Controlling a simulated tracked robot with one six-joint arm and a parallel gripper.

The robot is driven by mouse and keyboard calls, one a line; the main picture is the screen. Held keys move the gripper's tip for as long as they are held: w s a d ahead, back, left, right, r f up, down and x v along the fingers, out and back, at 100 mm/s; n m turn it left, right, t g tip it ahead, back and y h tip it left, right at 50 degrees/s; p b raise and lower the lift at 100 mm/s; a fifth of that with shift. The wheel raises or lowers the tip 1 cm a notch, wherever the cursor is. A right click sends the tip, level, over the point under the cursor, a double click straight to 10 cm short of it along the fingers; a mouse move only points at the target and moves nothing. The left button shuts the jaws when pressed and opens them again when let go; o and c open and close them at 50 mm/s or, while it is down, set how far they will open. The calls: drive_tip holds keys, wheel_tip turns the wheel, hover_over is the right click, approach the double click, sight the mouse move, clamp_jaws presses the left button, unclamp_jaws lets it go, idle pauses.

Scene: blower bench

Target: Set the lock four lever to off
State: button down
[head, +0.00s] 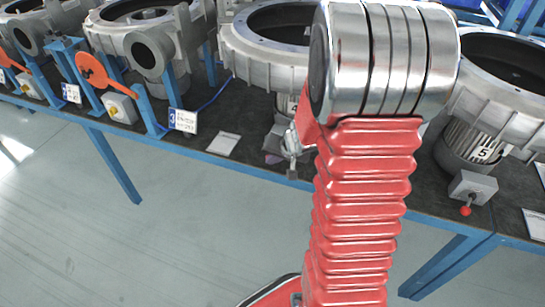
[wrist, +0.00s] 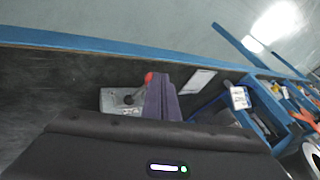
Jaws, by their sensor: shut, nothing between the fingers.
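In the wrist view, a grey switch box (wrist: 120,101) sits on the dark bench top, with a dark round pivot on its face. A red lever knob (wrist: 148,77) shows at the box's right end, close beside my purple fingers. I cannot read a four on it, and the lever's lower part is partly hidden. My gripper (wrist: 162,82) has its fingers together and empty, just right of the box. I cannot tell whether they touch the knob. In the head view, my red arm hides much of this area, and a purplish patch beside it is too small to make out.
A blower marked 5 (head: 483,155) has a grey box with a red-knobbed lever (head: 466,209) at right. A label marked 3 (head: 182,120) and an orange lever (head: 98,70) stand at left. The bench's blue front edge (head: 230,165) borders open floor.

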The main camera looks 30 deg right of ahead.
wheel_tip(320, 180, up, 5)
drive_tip(key=s+a, duration=0.2)
drive_tip(key=shift+s, duration=0.4)
idle(0.5)
drive_tip(key=s+a+r+n+g, duration=0.1)
drive_tip(key=s+a+r+n, duration=0.7)
drive_tip(key=s+a+r, duration=0.8)
drive_tip(key=shift+s+a+r, duration=0.2)
drive_tip(key=shift+s+a, duration=0.5)
drive_tip(key=shift+s, duration=0.25)
